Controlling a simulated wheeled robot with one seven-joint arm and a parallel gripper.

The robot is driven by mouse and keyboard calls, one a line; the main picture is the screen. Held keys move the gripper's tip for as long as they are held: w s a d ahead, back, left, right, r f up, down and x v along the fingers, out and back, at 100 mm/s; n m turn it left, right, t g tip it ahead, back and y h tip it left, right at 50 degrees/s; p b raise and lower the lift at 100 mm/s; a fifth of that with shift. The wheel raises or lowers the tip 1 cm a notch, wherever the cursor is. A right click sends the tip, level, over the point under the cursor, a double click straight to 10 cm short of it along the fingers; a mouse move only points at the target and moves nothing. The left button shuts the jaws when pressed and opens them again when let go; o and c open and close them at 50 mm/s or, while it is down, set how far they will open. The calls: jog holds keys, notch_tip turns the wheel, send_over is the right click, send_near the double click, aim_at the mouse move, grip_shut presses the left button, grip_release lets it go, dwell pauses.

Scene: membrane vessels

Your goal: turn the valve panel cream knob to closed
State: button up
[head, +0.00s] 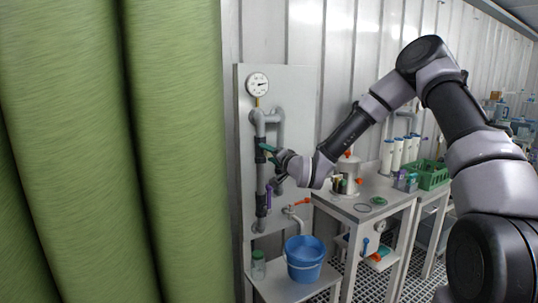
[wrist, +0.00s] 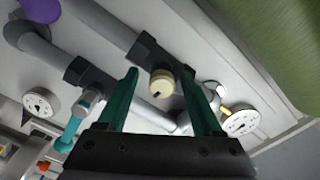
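The cream knob (wrist: 161,84) sits on a dark valve body on the grey pipework in the wrist view, with a small dark mark on its face. My gripper (wrist: 161,71) is open, its two green fingers apart on either side of the knob in the picture. I cannot tell whether the fingers touch it. In the head view my gripper (head: 267,154) is at the pipes of the grey valve panel (head: 296,90), and I cannot make out the knob there.
Gauges (head: 258,84) (wrist: 240,122) and a teal handle (wrist: 68,134) are on the panel. A purple handle (head: 269,195) and an orange-handled tap (head: 301,202) are lower down. A blue bucket (head: 304,262) stands below. Green rolls (head: 170,150) fill the left; a steel table (head: 372,205) is right.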

jog(key=shift+r, duration=0.1)
jog(key=v, duration=1)
jog(key=shift+s+d, duration=0.25)
jog(key=shift+s, duration=0.1)
jog(key=shift+d, duration=0.1)
jog(key=s+d+r+n+g+h, duration=0.1)
jog(key=s+d+r+g+h, duration=0.25)
jog(key=d, duration=0.45)
jog(key=s+d+r+n+g+h, duration=0.2)
jog(key=d+r+h, duration=0.2)
jog(key=d, duration=0.4)
jog(key=s+d+r+m, duration=0.1)
jog(key=s+d+r, duration=0.1)
jog(key=s, duration=0.5)
jog(key=s+d+r+g, duration=0.1)
jog(key=s+d+r, duration=0.2)
jog(key=s, duration=0.4)
jog(key=s+d+r+m+g, duration=0.1)
jog(key=s+d+r, duration=0.1)
jog(key=s+r, duration=0.3)
jog(key=s, duration=0.3)
jog(key=shift+d+m, duration=0.2)
jog(key=shift+m, duration=0.1)
